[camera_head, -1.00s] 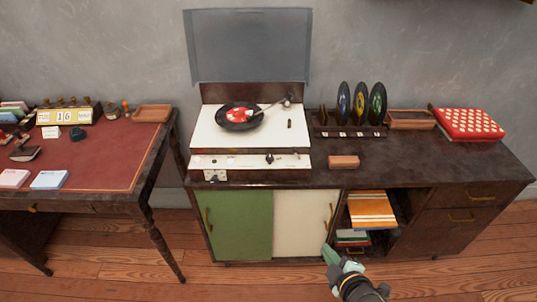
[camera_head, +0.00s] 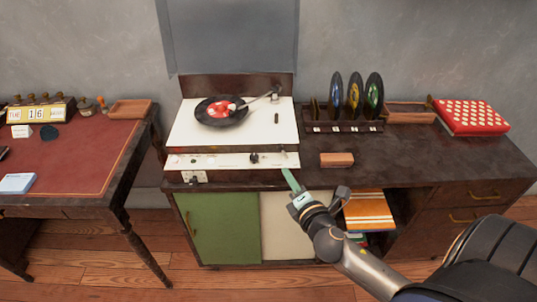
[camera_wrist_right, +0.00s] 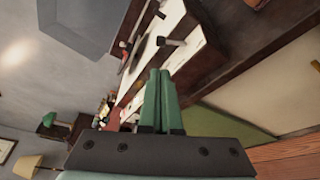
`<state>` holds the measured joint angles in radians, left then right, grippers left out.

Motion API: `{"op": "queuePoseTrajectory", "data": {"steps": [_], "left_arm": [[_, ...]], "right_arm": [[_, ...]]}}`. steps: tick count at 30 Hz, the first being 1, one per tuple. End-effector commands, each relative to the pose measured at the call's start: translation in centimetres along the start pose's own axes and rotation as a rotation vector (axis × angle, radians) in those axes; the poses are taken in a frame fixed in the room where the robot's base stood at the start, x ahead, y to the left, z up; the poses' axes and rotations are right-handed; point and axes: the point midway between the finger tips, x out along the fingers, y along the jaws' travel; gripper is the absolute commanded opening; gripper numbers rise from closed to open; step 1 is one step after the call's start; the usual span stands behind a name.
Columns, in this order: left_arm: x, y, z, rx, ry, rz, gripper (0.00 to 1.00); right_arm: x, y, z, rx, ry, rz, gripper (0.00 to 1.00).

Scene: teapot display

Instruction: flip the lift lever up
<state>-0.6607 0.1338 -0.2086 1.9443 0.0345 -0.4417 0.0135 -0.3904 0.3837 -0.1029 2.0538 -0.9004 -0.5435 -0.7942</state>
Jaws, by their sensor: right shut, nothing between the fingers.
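The record player (camera_head: 190,128) stands on the cabinet with its lid raised and a black record with a red label on it. A small dark lever (camera_head: 277,118) sits on the white deck, right of the record and near the tonearm (camera_head: 256,102). A dark knob (camera_head: 254,157) is on the front panel. My right gripper (camera_head: 291,180) is shut and empty, its green fingers just in front of the player's right front corner, apart from the lever. The closed fingers (camera_wrist_right: 160,98) also show in the right wrist view, pointing toward the tilted player. My left gripper is out of view.
An orange-brown block (camera_head: 337,159) lies on the cabinet top right of the player. A record rack (camera_head: 345,127), a wooden tray (camera_head: 408,117) and a red dotted box (camera_head: 470,117) stand further right. A desk (camera_head: 90,165) is at the left.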

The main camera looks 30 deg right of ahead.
Motion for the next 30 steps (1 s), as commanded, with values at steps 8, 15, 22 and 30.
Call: {"op": "queuePoseTrajectory", "data": {"steps": [8, 15, 22, 30], "left_arm": [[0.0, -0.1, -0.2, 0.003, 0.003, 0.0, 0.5], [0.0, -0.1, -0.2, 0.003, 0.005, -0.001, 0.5], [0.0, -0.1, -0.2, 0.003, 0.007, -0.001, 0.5], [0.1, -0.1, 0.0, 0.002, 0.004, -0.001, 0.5]], "right_arm": [[0.0, 0.1, 0.0, 0.0, -0.001, 0.001, 0.0], [1.4, 0.1, 0.0, 0.0, -0.001, 0.002, 0.0], [5.2, 0.1, 0.1, 0.0, -0.002, 0.003, 0.0], [8.9, 0.0, 0.0, 0.002, 0.0, 0.0, 0.0]]}}
